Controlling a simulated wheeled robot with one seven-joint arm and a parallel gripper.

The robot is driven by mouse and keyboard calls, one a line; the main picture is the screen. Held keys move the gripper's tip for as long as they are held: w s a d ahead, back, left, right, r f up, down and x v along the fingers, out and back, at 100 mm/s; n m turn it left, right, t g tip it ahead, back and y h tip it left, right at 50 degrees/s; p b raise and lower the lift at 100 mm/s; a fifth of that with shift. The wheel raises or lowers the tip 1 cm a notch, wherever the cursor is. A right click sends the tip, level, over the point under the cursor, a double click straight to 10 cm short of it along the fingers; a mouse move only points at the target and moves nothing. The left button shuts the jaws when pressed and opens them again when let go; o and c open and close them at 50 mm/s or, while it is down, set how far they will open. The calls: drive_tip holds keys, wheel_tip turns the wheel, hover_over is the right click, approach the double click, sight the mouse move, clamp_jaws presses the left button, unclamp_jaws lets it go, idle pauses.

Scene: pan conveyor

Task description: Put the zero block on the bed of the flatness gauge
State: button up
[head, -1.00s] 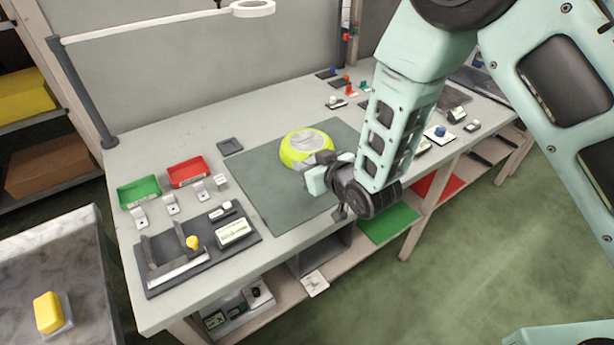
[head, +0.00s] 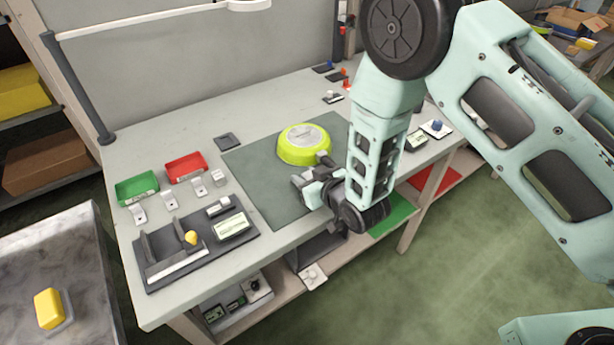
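The flatness gauge seems to be the dark fixture (head: 158,285) at the table's front left, with upright plates, a yellow knob (head: 192,238) and a display box (head: 232,227). I cannot make out anything lying on its bed. A small pale block (head: 217,177) stands on the table behind it, beside the metal clips; it may be the zero block, but I cannot be sure. My gripper (head: 306,184) is over the front right of the green mat, right of the gauge and the block. Its fingers are small and partly hidden, so its opening is unclear.
A lime-green pan (head: 303,145) lies upside down on the mat (head: 252,165), just behind my gripper. Green (head: 137,187) and red (head: 186,167) trays stand behind several metal clips (head: 170,200). A dark square pad (head: 228,141) lies behind the mat. A lamp post rises at back left.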

drive_tip(key=shift+o, duration=1.4)
